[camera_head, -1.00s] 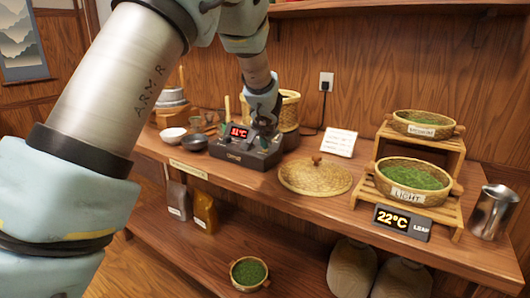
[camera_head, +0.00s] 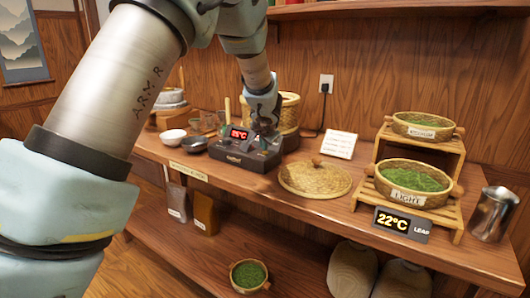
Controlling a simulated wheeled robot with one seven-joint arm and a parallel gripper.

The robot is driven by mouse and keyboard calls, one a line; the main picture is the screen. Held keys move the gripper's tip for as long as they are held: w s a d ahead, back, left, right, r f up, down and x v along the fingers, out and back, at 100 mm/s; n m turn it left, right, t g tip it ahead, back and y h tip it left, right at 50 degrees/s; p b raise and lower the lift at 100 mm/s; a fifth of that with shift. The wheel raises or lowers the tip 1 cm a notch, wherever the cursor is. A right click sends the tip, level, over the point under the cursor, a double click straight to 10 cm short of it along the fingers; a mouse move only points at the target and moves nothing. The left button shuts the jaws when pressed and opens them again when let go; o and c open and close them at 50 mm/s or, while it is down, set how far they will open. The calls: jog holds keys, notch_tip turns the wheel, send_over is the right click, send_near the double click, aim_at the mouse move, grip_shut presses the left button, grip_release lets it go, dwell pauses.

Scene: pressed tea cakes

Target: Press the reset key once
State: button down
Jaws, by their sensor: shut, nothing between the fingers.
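A dark control box (camera_head: 233,158) with a red lit display (camera_head: 240,133) stands on the wooden counter, in front of a woven steamer basket (camera_head: 288,112). My gripper (camera_head: 264,124) is shut and empty. It points down at the top of the box, just right of the display. I cannot tell whether its tips touch the box. Small keys on the box's top are partly covered by the gripper, and I cannot make out which one is the reset key.
A woven lid (camera_head: 315,179) and a white card (camera_head: 339,144) are right of the box. Bowls (camera_head: 173,136) are left. Farther right are a wooden stand with tea baskets (camera_head: 414,182), a 22°C display (camera_head: 402,223) and a metal cup (camera_head: 493,213).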

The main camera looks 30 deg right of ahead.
jog(key=shift+r, duration=0.4)
notch_tip(320, 180, up, 5)
jog(key=p, duration=0.4)
jog(key=shift+a, duration=0.1)
dwell(0.8)
